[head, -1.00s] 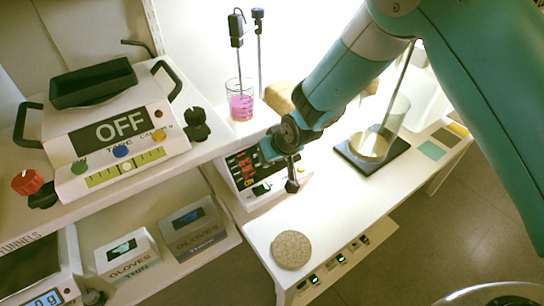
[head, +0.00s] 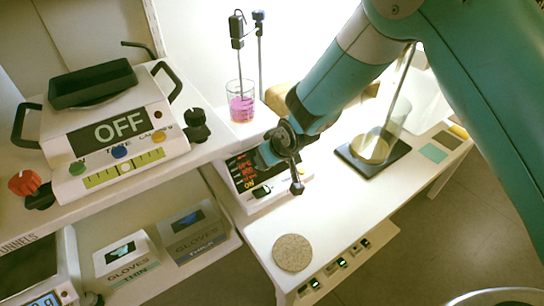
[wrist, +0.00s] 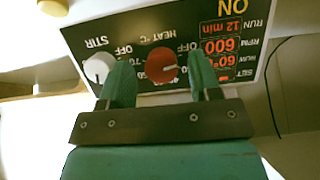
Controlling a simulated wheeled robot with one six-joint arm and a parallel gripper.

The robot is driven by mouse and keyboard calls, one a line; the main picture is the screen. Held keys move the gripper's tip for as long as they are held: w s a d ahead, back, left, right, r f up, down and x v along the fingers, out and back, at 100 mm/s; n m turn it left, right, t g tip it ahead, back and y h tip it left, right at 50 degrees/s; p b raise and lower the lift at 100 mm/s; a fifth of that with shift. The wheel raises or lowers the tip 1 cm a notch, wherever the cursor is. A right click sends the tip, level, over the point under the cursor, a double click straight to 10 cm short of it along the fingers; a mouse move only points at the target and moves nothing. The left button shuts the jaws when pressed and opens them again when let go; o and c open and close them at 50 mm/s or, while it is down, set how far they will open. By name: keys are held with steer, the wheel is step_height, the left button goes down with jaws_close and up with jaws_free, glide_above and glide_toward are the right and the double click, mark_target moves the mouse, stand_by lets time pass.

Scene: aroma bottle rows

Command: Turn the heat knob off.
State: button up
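The stirring hotplate (head: 257,203) has a dark front panel with lit red and orange readouts. In the wrist view its panel (wrist: 127,38) is upside down, with ON, 12 min, 600 and a temperature near 60 legible. The red heat knob (wrist: 161,65) carries a white pointer mark and is labelled HEAT °C. My gripper (wrist: 162,78) is open, with one teal finger on each side of the heat knob and gaps to it. The white stir knob (wrist: 98,67) is beside the left finger. In the head view my gripper (head: 262,157) is at the panel and hides the heat knob.
A beaker of pink liquid (head: 241,108) stands on the hotplate beside a stand rod. The shelf at left holds a device reading OFF (head: 119,128). A round cork mat (head: 292,253) lies on the bench. A glass vessel on a black base (head: 346,155) stands farther right.

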steer(key=v, duration=1.7)
steer(key=shift+d+r+b, duration=0.15)
steer(key=shift+d+b, duration=0.05)
steer(key=shift+b, duration=0.25)
steer(key=s+d+r+g, duration=0.1)
steer(key=s+d+r, duration=0.2)
steer(key=s, duration=0.4)
steer(key=s+d+r+g+p, duration=0.1)
steer(key=s+d+r+g, duration=0.1)
steer(key=s, duration=0.4)
steer(key=s+d+r+g+p, duration=0.1)
steer(key=s+d+r+g, duration=0.1)
steer(key=s+d+r, duration=0.2)
steer(key=s+r, duration=0.1)
steer(key=s, duration=0.2)
steer(key=shift+s+d+r+y, duration=0.4)
